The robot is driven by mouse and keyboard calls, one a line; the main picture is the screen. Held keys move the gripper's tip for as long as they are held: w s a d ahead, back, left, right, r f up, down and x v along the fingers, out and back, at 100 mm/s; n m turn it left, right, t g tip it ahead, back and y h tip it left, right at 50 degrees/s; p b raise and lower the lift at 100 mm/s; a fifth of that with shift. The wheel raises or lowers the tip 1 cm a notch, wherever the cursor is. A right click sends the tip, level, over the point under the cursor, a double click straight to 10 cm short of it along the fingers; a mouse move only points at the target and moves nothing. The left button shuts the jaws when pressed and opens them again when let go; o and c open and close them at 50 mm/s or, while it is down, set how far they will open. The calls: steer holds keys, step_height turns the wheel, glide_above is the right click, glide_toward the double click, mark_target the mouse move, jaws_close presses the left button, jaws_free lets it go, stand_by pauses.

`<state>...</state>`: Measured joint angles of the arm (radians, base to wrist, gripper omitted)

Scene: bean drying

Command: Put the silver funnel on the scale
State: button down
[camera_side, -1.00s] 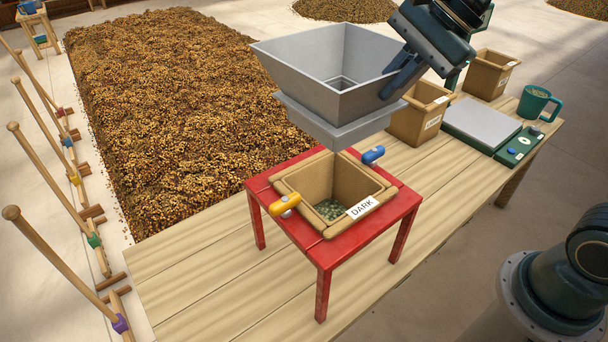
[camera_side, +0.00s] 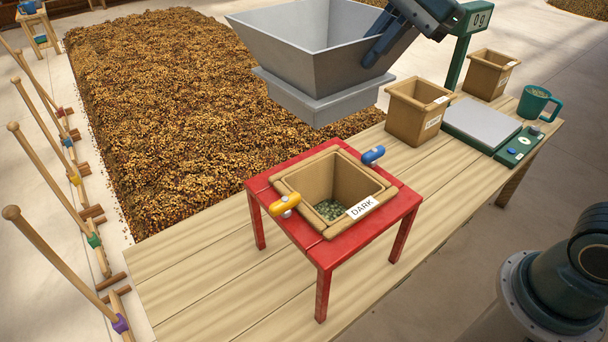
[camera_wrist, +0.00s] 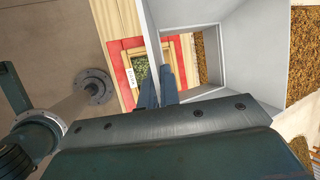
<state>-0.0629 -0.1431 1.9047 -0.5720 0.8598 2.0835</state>
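The silver funnel (camera_side: 312,90) is a grey square hopper with a wide top and a narrower square collar below. It hangs in the air, upright, above and behind the red stand. My gripper (camera_side: 378,50) is shut on the funnel's right wall. In the wrist view, the two fingers (camera_wrist: 158,88) pinch the wall of the funnel (camera_wrist: 222,20). The scale (camera_side: 481,122) has a flat grey plate on a green base, at the right of the table. Its raised display reads 0 g, and the plate is empty. The funnel is apart from it.
A red stand (camera_side: 330,250) holds a wooden box (camera_side: 318,180) labelled DARK, with beans inside and yellow and blue clamps. Two wooden bins (camera_side: 405,115) (camera_side: 482,72) stand beside and behind the scale. A green mug (camera_side: 533,104) stands at its right. The table's front left is bare.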

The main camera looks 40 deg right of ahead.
mark_target(285, 62)
steer(key=s+a, duration=0.3)
steer(key=a, duration=2.4)
step_height(285, 62, down, 28)
steer(key=shift+w+f, duration=0.15)
steer(key=shift+w, duration=0.05)
steer(key=shift+f, duration=0.1)
step_height(285, 62, down, 20)
stand_by(0.4)
